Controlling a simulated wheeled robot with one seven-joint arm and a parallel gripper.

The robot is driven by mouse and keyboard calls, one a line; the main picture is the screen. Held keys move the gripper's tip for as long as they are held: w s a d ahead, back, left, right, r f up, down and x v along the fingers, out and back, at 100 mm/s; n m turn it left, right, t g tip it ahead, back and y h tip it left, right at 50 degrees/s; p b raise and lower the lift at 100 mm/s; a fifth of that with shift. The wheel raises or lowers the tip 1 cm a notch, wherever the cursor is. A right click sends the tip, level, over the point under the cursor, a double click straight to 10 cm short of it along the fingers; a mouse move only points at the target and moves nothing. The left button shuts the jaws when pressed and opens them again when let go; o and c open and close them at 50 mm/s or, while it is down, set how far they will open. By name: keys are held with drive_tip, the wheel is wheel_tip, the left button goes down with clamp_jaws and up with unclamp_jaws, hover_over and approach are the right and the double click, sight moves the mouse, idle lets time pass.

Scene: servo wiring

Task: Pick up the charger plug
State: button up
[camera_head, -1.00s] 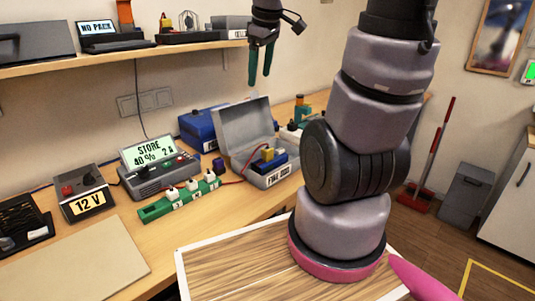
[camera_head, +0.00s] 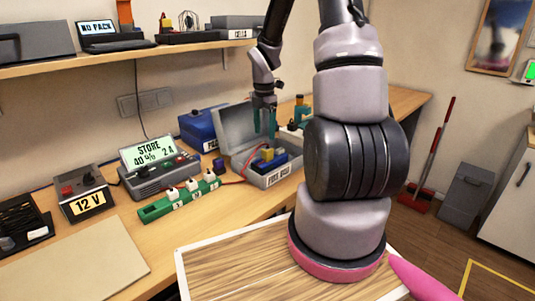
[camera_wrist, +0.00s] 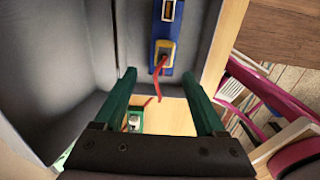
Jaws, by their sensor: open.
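My gripper (camera_head: 264,132) is open and empty, pointing down above the open grey fire box (camera_head: 226,158). In the wrist view its green fingers (camera_wrist: 158,75) are spread wide. A blue battery pack (camera_head: 280,160) with a yellow connector (camera_head: 267,153) sits in the box. In the wrist view the yellow connector (camera_wrist: 163,52) shows beyond the fingertips, with a red lead (camera_wrist: 157,84) running from it. White plugs (camera_head: 191,184) stand in a green power strip (camera_head: 155,210) left of the box. Which of these is the charger plug I cannot tell for certain.
A grey charger (camera_head: 158,178) with a lit screen stands behind the strip. A 12 V unit (camera_head: 86,193) is to its left. The box's raised lid and a blue case (camera_head: 197,125) stand near my gripper. A loaded shelf (camera_head: 120,62) is above. The bench front is mostly clear.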

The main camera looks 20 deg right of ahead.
sight(267, 148)
drive_tip(key=f, duration=0.7)
drive_tip(key=shift+s+d+f, duration=0.25)
drive_tip(key=shift+d+f, duration=0.05)
drive_tip(key=shift+f, duration=0.05)
drive_tip(key=shift+c, duration=0.3)
clamp_jaws()
wheel_tip(267, 148, up, 10)
drive_tip(key=shift+r, duration=0.1)
